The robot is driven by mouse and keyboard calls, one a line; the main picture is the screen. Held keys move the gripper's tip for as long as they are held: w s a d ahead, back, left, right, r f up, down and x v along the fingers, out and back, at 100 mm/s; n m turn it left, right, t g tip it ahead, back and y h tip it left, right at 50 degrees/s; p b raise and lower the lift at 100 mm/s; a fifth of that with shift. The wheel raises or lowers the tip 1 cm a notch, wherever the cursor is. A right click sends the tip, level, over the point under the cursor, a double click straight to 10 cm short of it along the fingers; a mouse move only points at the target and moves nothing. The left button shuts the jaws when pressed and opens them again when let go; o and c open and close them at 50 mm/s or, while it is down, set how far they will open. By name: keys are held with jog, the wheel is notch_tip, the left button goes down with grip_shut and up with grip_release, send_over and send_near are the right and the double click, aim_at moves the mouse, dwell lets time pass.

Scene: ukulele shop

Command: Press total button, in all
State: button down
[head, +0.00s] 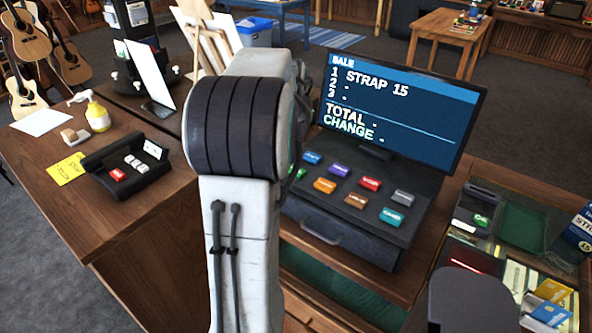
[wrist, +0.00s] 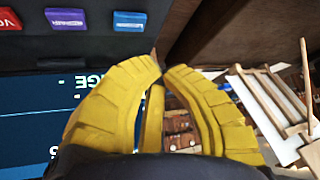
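The register (head: 345,235) stands on the counter with two rows of coloured keys. I see a blue key (head: 312,157), purple key (head: 340,169), red key (head: 370,183), grey key (head: 403,197), orange key (head: 325,185), brown key (head: 356,200) and teal key (head: 391,216). A green key is mostly hidden behind my arm. I cannot read which key is total. The screen (head: 400,105) reads SALE, STRAP 15, with dashes after TOTAL and CHANGE. My gripper (wrist: 160,72) shows yellow fingers with tips together, empty. In the wrist view, red, purple (wrist: 66,18) and blue (wrist: 130,21) keys are beyond the fingertips, apart from them.
A card terminal (head: 476,210) and a glass-topped case with cards stand right. Ukuleles hang far left.

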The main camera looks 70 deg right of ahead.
jog(key=shift+f, duration=0.1)
jog(key=b, duration=0.4)
send_over(296, 172)
jog(key=d, duration=0.2)
jog(key=shift+w+a+f, duration=0.1)
jog(key=shift+w+f, duration=0.05)
jog(key=shift+f, duration=1.05)
jog(key=shift+w+f, duration=0.15)
jog(key=shift+f, duration=1)
jog(key=shift+w+a+f, duration=0.1)
jog(key=shift+w+f, duration=0.05)
jog(key=shift+f, duration=1.05)
jog(key=shift+f+b, duration=0.75)
jog(key=shift+b, duration=0.35)
jog(key=c, duration=1.9)
grip_release()
grip_shut()
